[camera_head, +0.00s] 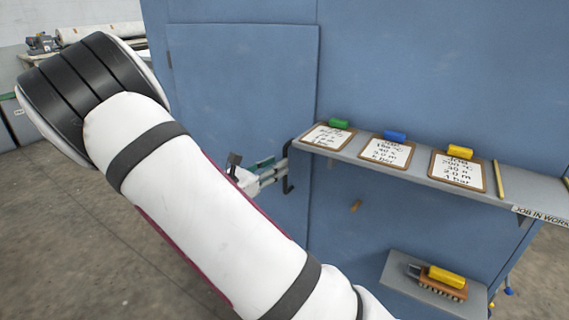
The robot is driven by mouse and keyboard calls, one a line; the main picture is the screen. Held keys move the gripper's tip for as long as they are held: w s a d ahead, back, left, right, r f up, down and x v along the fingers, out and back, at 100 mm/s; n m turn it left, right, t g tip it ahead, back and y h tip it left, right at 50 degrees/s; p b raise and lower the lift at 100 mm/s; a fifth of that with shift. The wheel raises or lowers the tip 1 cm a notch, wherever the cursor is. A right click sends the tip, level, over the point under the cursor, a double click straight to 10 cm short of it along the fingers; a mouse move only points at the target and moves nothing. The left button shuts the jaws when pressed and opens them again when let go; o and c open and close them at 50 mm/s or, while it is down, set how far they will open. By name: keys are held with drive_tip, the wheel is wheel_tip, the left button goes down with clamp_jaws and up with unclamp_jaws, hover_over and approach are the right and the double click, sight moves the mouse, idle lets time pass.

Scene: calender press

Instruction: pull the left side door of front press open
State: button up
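The press is a large blue cabinet. Its side door (245,75) is a flat blue panel on the left, with its edges flush or nearly flush with the body around it. A black bar handle (289,184) stands near the door's right edge. My gripper (282,172) is at the handle, its fingertips reaching its left side. I cannot tell whether the fingers are closed around the handle or only beside it. My white arm crosses in front and hides the lower part of the door and part of my gripper.
A grey shelf (339,150) with several clipboards and coloured clips juts out right of the handle. Open concrete floor (70,240) lies to the left. A bench with rolls stands at the back left.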

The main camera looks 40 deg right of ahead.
drive_tip(key=shift+w+d+b, duration=0.2)
drive_tip(key=shift+d+b, duration=0.05)
drive_tip(key=shift+d, duration=0.95)
drive_tip(key=shift+w+d+b, duration=0.15)
drive_tip(key=shift+d+b, duration=0.05)
drive_tip(key=shift+d, duration=0.95)
clamp_jaws()
